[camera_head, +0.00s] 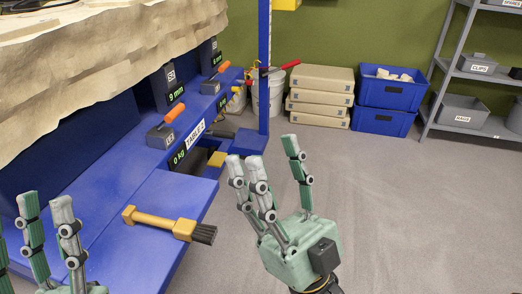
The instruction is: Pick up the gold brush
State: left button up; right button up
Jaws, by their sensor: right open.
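The gold brush (160,222) lies on the blue table (125,262), with its dark bristles pointing right, near the table's right edge. My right gripper (266,160) is open and empty, to the right of the brush and apart from it, over the floor side. Its fingers point up in the picture. My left gripper (36,208) is at the lower left, partly cut off by the frame edge. Its visible fingers are spread and hold nothing that I can see. It is left of the brush and not touching it.
Orange-handled tools (168,115) and small scales stand along the blue bench. A large tan rock slab (100,50) overhangs the upper left. A blue post (264,70) rises behind. Beige boxes (320,78), blue crates (392,90) and a grey shelf (440,75) stand at the back. The right floor is clear.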

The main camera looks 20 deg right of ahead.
aim_at(184, 229)
jog(key=k, duration=1)
